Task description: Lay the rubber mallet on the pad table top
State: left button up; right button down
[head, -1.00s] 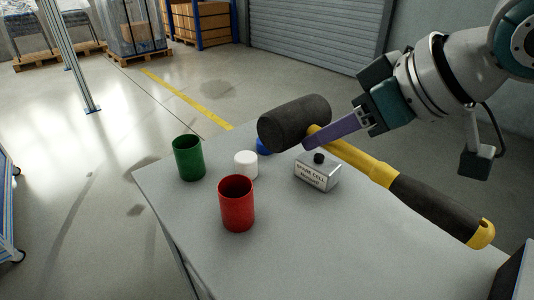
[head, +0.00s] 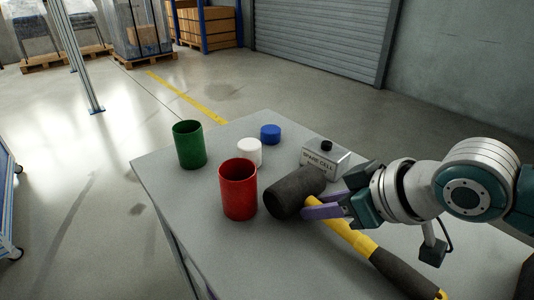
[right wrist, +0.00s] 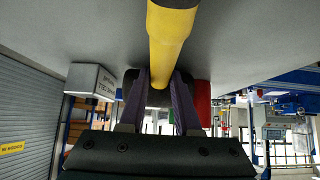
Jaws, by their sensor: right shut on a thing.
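The rubber mallet (head: 296,191) has a black head, a yellow shaft and a black grip; its shaft also shows in the right wrist view (right wrist: 172,40). My right gripper (head: 308,206) is shut on the yellow shaft close to the head, with one purple finger on each side in the right wrist view (right wrist: 162,100). The mallet is low over the grey pad table top (head: 265,262), its grip toward the lower right. I cannot tell whether it touches the surface. My left gripper is not in view.
A red cup (head: 238,190) stands just left of the mallet head. A spare cell box (head: 324,160) is right behind it. A white cap (head: 249,151), a blue cap (head: 270,134) and a green cup (head: 189,145) stand farther back. The front left of the table is clear.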

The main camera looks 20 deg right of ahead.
jog(key=shift+r, duration=0.1)
jog(key=c, duration=0.6)
grip_release()
jog(key=shift+s+d+r, duration=0.1)
jog(key=shift+s+r, duration=0.1)
jog(key=shift+r, duration=0.05)
jog(key=p+v, duration=0.4)
jog(key=v, duration=0.6)
jog(key=shift+s+d+r, duration=0.2)
jog(key=shift+s+r, duration=0.05)
jog(key=shift+s+a, duration=0.2)
jog(key=shift+s, duration=0.15)
jog(key=s+a+g+h, duration=0.1)
jog(key=s, duration=0.3)
jog(key=s+a+m+g+h, duration=0.1)
jog(key=s+g, duration=0.1)
jog(key=s, duration=0.3)
jog(key=s+a+m+g+h, duration=0.1)
jog(key=s, duration=0.3)
jog(key=shift+s+f+g, duration=0.3)
jog(key=shift+s+f, duration=0.05)
